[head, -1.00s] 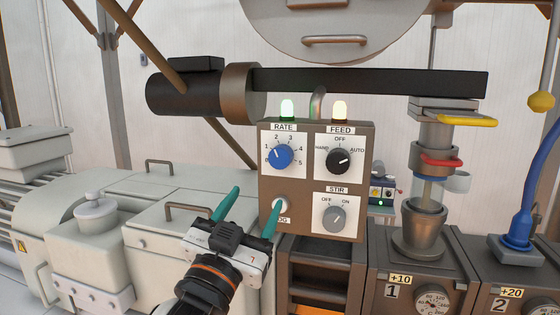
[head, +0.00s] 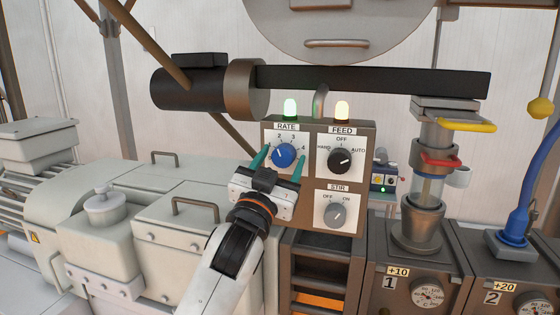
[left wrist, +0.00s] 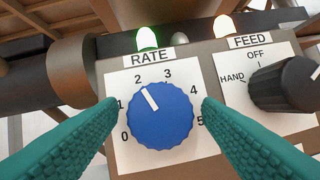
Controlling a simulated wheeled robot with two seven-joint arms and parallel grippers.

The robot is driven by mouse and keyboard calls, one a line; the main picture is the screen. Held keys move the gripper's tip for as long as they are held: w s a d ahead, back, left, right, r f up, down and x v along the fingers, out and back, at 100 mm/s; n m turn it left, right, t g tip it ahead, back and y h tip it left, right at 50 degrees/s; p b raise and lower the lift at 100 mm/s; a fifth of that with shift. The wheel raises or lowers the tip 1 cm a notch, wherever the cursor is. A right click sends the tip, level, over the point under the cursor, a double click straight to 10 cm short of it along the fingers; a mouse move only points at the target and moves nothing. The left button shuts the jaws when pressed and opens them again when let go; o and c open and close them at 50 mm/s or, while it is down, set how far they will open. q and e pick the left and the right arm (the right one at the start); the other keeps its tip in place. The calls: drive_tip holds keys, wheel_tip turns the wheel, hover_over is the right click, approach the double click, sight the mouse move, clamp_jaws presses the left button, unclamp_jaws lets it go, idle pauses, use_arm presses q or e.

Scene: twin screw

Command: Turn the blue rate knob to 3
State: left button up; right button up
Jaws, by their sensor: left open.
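The blue rate knob (head: 282,154) sits on the RATE panel at the upper left of the brown control box. In the left wrist view the knob (left wrist: 160,116) is large and central, and its white pointer leans up and left, about at the 2. My left gripper (head: 284,158) is open in front of the panel. Its two teal fingers are on either side of the knob, with gaps to the knob in the left wrist view (left wrist: 160,108). The fingers hide part of the dial's lower edges. My right gripper is not in view.
The black feed knob (head: 340,160) is close on the right, and the grey stir knob (head: 336,214) is below it. A green lamp (head: 290,109) and an amber lamp (head: 342,110) stand on the box. White machine covers (head: 150,240) fill the lower left.

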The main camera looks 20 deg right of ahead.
use_arm(q)
drive_tip(key=c, duration=1)
drive_tip(key=m+g+p, duration=0.1)
drive_tip(key=m, duration=0.1)
drive_tip(key=m+g+h+p, duration=0.1)
drive_tip(key=m+p, duration=0.1)
drive_tip(key=m+g+h+p, duration=0.1)
drive_tip(key=m, duration=0.2)
drive_tip(key=shift+w+a+r, duration=0.1)
drive_tip(key=shift+a+r, duration=0.05)
drive_tip(key=shift+r, duration=0.15)
drive_tip(key=m+g+p, duration=0.1)
drive_tip(key=m+p, duration=0.2)
drive_tip(key=shift+m+g, duration=0.3)
drive_tip(key=shift+f+m+g+p, duration=0.15)
drive_tip(key=shift+m+g+p, duration=0.2)
drive_tip(key=shift+m, duration=0.35)
drive_tip(key=o, duration=1)
